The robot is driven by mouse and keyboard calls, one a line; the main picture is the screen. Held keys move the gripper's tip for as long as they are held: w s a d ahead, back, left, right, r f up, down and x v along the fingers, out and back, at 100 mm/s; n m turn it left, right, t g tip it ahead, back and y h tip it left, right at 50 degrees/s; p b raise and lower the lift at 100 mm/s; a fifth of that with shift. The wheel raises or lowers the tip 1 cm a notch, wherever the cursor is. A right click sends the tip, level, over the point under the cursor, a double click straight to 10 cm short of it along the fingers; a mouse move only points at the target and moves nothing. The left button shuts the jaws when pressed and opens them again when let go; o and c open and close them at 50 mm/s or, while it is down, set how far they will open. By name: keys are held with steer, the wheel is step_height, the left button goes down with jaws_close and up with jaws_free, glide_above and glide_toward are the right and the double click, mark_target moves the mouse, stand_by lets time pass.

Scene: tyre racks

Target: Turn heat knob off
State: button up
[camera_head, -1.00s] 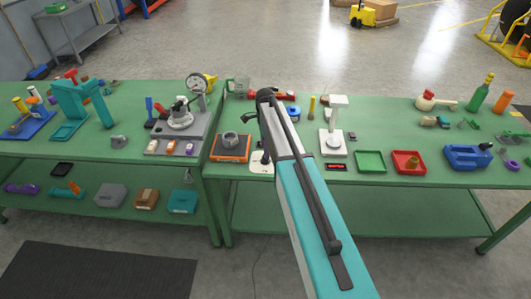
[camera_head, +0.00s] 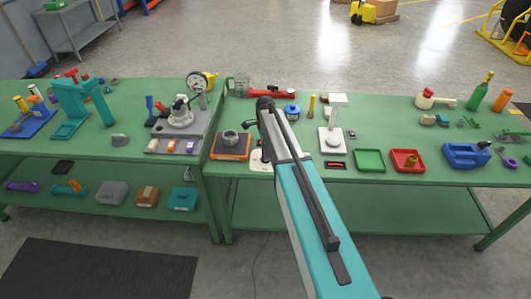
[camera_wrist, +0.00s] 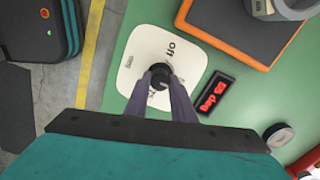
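The heat knob (camera_wrist: 159,76) is a small dark knob on a white rounded dial plate (camera_wrist: 133,62) with the word "off" printed on it, in the wrist view. My gripper (camera_wrist: 160,76) is over the plate, its two dark fingers on either side of the knob, tips seemingly closed against it. The fingers hide part of the plate's markings. A black display (camera_wrist: 212,92) with red lit characters lies to the right of the plate. In the head view the plate (camera_head: 256,160) is partly hidden by my arm, and my gripper is not visible.
An orange-framed scale-like plate (camera_head: 231,146) with a grey ring stands close to the left. A white stand (camera_head: 334,124), green tray (camera_head: 370,160) and red tray (camera_head: 408,160) are on the right of the green bench. A second bench on the left holds several items.

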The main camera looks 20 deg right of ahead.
jaws_close()
steer(key=shift+n+b, duration=0.35)
steer(key=shift+n, duration=0.05)
steer(key=shift+f+n+b, duration=0.15)
steer(key=shift+n+b, duration=0.75)
steer(key=shift+n, duration=0.3)
steer(key=n+b, duration=0.2)
steer(key=n, duration=0.3)
steer(key=shift+b, duration=0.3)
steer(key=n+b, duration=0.1)
steer(key=n, duration=0.4)
steer(key=shift+n+b, duration=0.3)
steer(key=shift+b, duration=0.05)
steer(key=shift+n+b, duration=0.45)
steer(key=shift+n, duration=1.55)
steer(key=shift+r, duration=0.2)
